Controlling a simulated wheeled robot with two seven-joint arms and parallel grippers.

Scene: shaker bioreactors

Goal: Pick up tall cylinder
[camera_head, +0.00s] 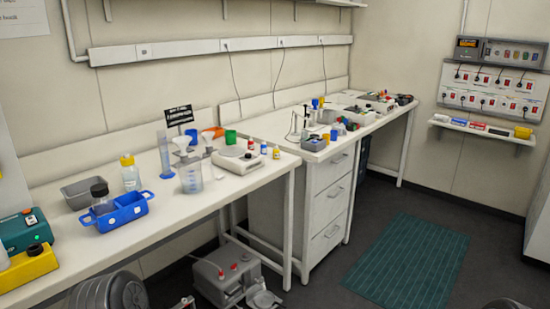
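The tall cylinder (165,156) is a slim, clear graduated cylinder with a blue base. It stands upright on the white bench, left of a clear beaker (191,178) and right of a yellow-capped bottle (130,173). Nothing holds it. Dark rounded parts of my arms show at the bottom left and bottom right edges, well below the bench top. I cannot make out either gripper in this view.
A blue two-part carrier (115,214) and a grey tray (83,194) sit to the left on the bench (160,226). A dark sign (179,116) and funnels stand close behind and right of the cylinder. A white balance-like device (238,160) is farther right.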

